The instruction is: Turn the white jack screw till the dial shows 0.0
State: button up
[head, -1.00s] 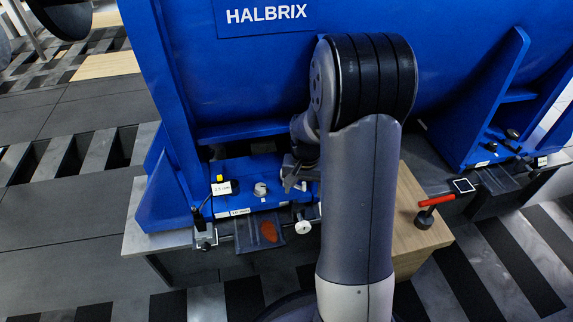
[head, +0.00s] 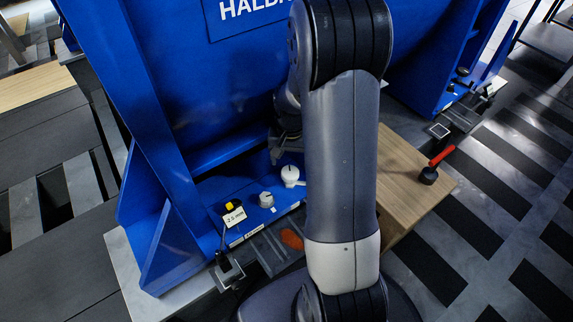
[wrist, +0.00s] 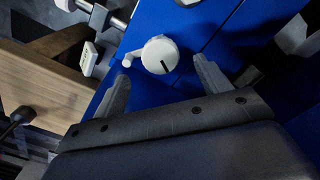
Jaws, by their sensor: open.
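The white jack screw (head: 291,176), a round knob with a small side handle, stands on the blue motor foot. In the wrist view the jack screw (wrist: 160,54) shows a black line on its top. My gripper (wrist: 161,70) is open and empty, its two fingers on either side of the knob's near edge; I cannot tell its height above it. In the head view my gripper (head: 285,150) is just behind the knob, partly hidden by my arm. The yellow-topped dial (head: 235,216) stands to the left and appears to read -2.5 mm.
A grey bolt head (head: 266,199) sits between dial and jack screw. The large blue motor (head: 235,90) rises behind. A red-handled mallet (head: 430,173) is on the wooden surface (head: 405,172) at right. Another white knob on a rod (wrist: 98,16) shows in the wrist view.

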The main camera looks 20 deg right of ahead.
aim_at(290, 173)
notch_tip(290, 173, down, 6)
jog(key=shift+r+b, duration=0.2)
jog(key=shift+b, duration=0.75)
jog(key=shift+c, duration=0.5)
jog(key=c, duration=0.9)
jog(key=shift+r, duration=0.1)
jog(key=shift+m, duration=0.3)
